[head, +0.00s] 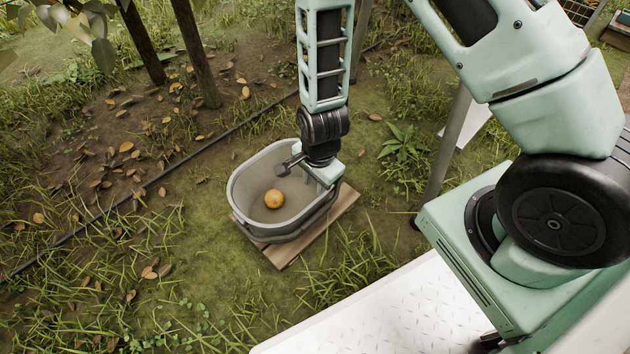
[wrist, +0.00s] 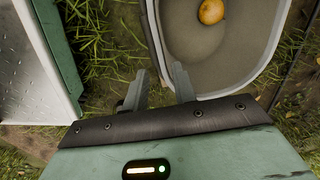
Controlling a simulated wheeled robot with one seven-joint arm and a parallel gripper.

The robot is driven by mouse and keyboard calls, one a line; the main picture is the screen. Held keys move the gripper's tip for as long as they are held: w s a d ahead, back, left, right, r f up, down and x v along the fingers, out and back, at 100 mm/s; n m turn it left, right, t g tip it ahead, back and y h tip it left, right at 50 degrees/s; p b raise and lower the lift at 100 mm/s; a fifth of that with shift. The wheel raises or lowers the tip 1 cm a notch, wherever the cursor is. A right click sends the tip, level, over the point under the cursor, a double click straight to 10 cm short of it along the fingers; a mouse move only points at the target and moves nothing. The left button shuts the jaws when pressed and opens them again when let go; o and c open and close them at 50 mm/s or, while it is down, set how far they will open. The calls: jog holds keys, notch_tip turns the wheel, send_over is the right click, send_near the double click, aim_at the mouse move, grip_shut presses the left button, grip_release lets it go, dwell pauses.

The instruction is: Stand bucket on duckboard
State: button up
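The bucket (head: 243,196) is a grey oval tub, upright, with one yellow-orange pear (head: 274,198) on its floor. It is over the wooden duckboard (head: 345,203), whose bare boards show along the bucket's right and front sides; contact underneath is hidden. My gripper (head: 305,172) points down at the bucket's right-hand end. In the wrist view, the two fingers (wrist: 160,80) are apart, with the bucket's pale rim (wrist: 153,35) passing between them. I see no clear grip on the rim. The pear also shows in the wrist view (wrist: 211,11).
A dark hose (head: 160,178) runs across the ground behind the bucket. Tree trunks (head: 195,55) stand at the back left. A metal post (head: 447,145) stands to the right. Grass and fallen leaves cover the open ground at left. My white deck is at front right.

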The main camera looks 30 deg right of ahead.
jog(key=s+a+r+n, duration=0.3)
jog(key=r+n, duration=0.2)
jog(key=r, duration=0.2)
jog(key=s+a+r+n+g+y, duration=0.1)
jog(key=s+a+r+n, duration=0.2)
jog(key=r+n, duration=0.35)
jog(key=s+a+r+n, duration=0.3)
jog(key=r+n, duration=0.1)
jog(key=r, duration=0.5)
jog(key=s+d+r+n, duration=0.2)
jog(key=s+r+n, duration=0.3)
jog(key=s+n, duration=0.1)
jog(key=shift+s+d+r+h, duration=0.2)
jog(key=shift+s+r+h, duration=0.15)
jog(key=shift+s, duration=0.35)
jog(key=shift+n, duration=0.25)
